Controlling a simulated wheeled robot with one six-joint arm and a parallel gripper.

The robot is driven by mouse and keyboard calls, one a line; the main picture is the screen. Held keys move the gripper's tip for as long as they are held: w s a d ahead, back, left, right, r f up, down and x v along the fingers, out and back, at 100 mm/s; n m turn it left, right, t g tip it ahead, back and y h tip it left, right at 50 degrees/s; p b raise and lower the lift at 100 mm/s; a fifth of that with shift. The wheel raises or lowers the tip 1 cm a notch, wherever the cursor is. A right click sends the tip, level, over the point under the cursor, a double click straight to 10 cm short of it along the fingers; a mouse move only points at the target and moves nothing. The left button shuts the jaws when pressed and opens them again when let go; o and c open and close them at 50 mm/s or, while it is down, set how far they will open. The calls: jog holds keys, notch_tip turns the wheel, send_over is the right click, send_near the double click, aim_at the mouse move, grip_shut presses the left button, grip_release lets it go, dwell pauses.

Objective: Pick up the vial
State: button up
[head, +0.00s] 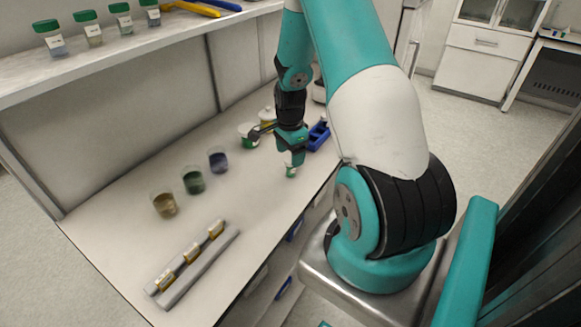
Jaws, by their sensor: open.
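My gripper (292,158) is at the end of my teal arm, pointing down low over the far right part of the bench. A small white and green item (291,172), possibly the vial, shows right under its tips. It is too small and too close to the jaws to tell how it sits between them. My gripper is open. A blue rack (319,135) stands just behind and to the right of it, partly hidden by my arm.
A white and green container (247,136) stands left of my gripper. Beakers with brown (164,206), green (193,182) and purple (218,161) contents stand further left. A grey holder (195,262) lies at the front. Several green-capped jars (88,28) stand on the shelf (115,65).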

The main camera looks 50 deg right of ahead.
jog(key=shift+f, duration=1.45)
jog(key=c, duration=1)
jog(key=shift+r, duration=0.1)
